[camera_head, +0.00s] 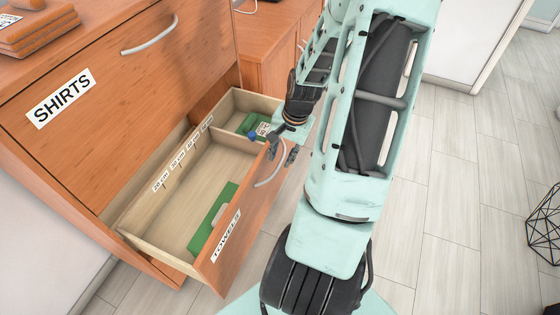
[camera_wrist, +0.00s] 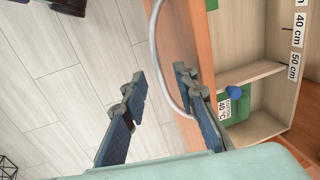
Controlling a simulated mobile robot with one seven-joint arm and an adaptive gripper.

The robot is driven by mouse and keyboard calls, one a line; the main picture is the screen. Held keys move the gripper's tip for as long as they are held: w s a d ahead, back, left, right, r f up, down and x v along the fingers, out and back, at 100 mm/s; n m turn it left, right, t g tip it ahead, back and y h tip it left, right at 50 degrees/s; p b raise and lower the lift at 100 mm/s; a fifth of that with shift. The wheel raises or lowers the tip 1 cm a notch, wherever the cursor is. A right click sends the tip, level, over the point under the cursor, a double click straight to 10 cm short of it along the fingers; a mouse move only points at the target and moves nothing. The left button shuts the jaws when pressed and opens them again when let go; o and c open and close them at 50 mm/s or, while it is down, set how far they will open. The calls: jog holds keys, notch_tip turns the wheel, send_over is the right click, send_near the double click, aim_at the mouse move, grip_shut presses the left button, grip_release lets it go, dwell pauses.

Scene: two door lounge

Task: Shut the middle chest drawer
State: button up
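The open drawer labelled TOWELS (camera_head: 228,238) sticks out of the wooden chest, below the closed drawer labelled SHIRTS (camera_head: 130,75). Its curved metal handle (camera_head: 268,178) is on the front panel; the handle also shows in the wrist view (camera_wrist: 156,52). My gripper (camera_head: 281,150) is at the drawer front, by the handle's far end. In the wrist view my gripper (camera_wrist: 159,72) has its fingers apart, with the handle's bar close to the right finger. I cannot tell whether they touch. Nothing is gripped.
The drawer holds a green item (camera_head: 213,218) in the near compartment and a green labelled item (camera_head: 256,126) with a blue knob in the far one. Centimetre labels mark its inner side. Another wooden cabinet (camera_head: 268,55) stands behind. A black wire object (camera_head: 545,228) is at right; pale floor is clear between.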

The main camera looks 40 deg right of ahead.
jog(key=shift+w+a+f, duration=0.1)
jog(key=shift+w+f, duration=0.05)
jog(key=shift+f, duration=0.45)
jog(key=shift+w+f, duration=0.1)
jog(key=shift+f, duration=0.5)
jog(key=shift+c, duration=0.7)
grip_shut()
